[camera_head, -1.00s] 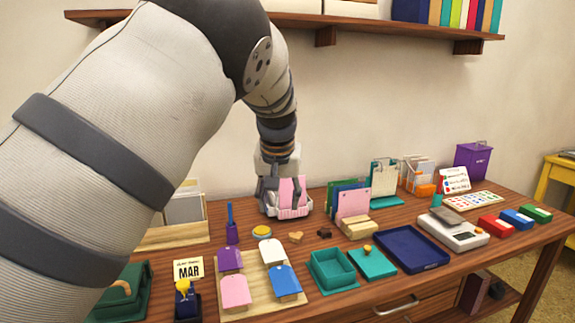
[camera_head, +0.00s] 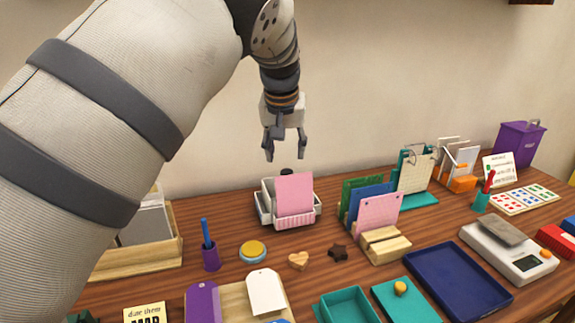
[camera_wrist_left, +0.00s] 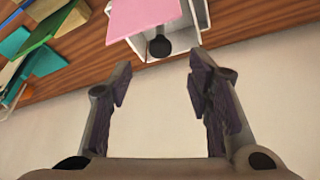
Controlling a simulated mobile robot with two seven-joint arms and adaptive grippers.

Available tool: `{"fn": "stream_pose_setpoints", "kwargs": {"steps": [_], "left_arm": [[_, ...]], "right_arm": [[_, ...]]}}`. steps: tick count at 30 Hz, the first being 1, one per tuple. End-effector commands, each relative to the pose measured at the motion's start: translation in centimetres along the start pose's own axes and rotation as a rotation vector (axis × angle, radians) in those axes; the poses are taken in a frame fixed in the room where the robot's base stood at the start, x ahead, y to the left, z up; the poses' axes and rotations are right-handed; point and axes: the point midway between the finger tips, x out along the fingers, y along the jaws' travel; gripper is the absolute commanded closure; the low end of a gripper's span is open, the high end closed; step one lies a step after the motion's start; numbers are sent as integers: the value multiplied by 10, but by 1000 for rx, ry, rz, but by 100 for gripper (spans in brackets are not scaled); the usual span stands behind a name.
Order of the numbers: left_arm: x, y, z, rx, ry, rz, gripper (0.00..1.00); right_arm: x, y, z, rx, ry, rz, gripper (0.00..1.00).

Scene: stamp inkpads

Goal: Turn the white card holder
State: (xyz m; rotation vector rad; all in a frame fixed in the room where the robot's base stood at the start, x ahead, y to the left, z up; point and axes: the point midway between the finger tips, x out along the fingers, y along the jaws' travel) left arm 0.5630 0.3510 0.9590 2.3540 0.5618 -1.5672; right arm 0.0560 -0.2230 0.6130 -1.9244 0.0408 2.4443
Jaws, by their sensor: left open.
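The white card holder (camera_head: 267,209) stands on the desk near the wall, with a pink card (camera_head: 294,195) upright in it. A dark round knob shows behind the card. My left gripper (camera_head: 286,157) is open and empty, above and a little behind the holder, not touching it. In the left wrist view the holder (camera_wrist_left: 188,22) is at the top, with the pink card (camera_wrist_left: 140,14) and the dark knob (camera_wrist_left: 160,46) beyond the open fingertips (camera_wrist_left: 158,75). My right gripper is not in view.
To the right stands a wooden holder (camera_head: 388,247) with green, blue and pink cards. In front lie a yellow-topped round tin (camera_head: 253,250), a heart-shaped piece (camera_head: 298,261) and a dark star (camera_head: 338,252). A purple pen cup (camera_head: 211,258) stands front left. The wall is close behind.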

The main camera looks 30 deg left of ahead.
Motion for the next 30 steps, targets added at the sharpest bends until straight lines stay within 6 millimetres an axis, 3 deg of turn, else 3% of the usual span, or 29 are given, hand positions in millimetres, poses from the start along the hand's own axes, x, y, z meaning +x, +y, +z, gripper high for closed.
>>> {"fn": "stream_pose_setpoints", "kwargs": {"steps": [1,3,7,18,19,25,30], "left_arm": [[19,0,3,0,-10,-4,54],[35,0,2,1,-8,-3,54],[57,0,1,0,-4,-2,54],[66,0,0,0,0,0,54],[66,0,0,0,0,0,56],[66,0,0,0,0,0,100],[66,0,0,0,-1,0,100]], "right_arm": [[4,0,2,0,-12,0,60],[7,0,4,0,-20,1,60],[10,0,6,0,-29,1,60],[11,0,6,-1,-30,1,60],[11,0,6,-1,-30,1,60],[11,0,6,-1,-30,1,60],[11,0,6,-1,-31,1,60]]}}
